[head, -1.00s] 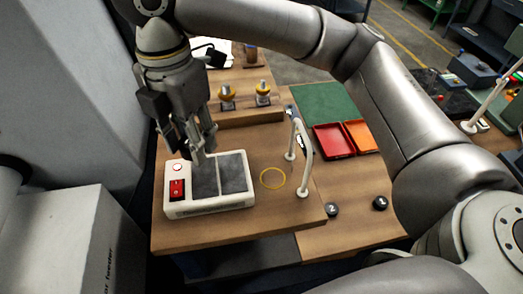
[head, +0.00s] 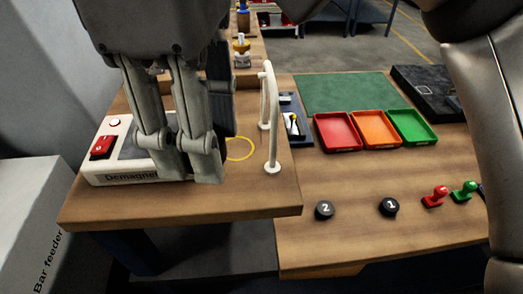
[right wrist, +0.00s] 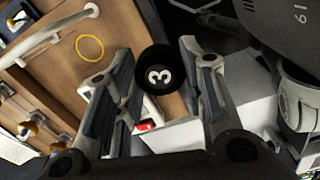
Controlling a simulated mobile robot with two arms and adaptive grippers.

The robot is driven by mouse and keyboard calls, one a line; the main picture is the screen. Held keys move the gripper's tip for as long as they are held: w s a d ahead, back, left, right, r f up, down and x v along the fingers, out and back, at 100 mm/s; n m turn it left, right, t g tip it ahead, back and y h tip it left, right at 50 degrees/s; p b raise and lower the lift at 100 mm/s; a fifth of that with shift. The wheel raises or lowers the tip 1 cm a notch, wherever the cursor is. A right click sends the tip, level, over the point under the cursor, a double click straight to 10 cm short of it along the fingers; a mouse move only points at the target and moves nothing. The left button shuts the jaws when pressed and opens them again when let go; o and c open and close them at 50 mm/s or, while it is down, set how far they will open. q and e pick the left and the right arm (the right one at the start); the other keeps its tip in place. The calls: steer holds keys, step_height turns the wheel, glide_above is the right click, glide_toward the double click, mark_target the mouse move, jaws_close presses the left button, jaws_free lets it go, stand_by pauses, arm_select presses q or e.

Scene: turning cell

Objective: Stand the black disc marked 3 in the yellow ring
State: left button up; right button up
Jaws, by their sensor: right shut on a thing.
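The black disc marked 3 (right wrist: 160,72) shows in the right wrist view between the fingers of my right gripper, its number facing the camera. My right gripper (head: 183,165) is shut on this disc. My left gripper is not in view.
The demagnetizer (head: 98,168) stands left of the ring. A white hooped rail (head: 273,120) rises right of it. Black discs marked 2 (head: 324,210) and 1 (head: 388,207) lie on the lower bench, near red (head: 337,132), orange (head: 376,129) and green (head: 412,127) trays.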

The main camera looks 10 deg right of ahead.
steer(key=w+d+f+p, duration=0.2)
steer(key=w+f, duration=0.2)
steer(key=w, duration=0.5)
glide_above(237, 148)
steer(key=s, duration=0.1)
step_height(237, 148, down, 5)
steer(key=shift+a+r+p, duration=0.1)
steer(key=shift+r+p, duration=0.1)
steer(key=shift+p, duration=0.1)
steer(key=shift+w+f, duration=0.3)
steer(key=shift+f, duration=0.1)
steer(key=f+p, duration=0.1)
steer(key=f, duration=0.2)
steer(key=shift+w+f, duration=0.1)
steer(key=shift+w, duration=0.1)
steer(key=shift+f, duration=0.15)
steer(key=shift+f, duration=0.1)
steer(key=o, duration=1.3)
steer(key=shift+f, duration=0.1)
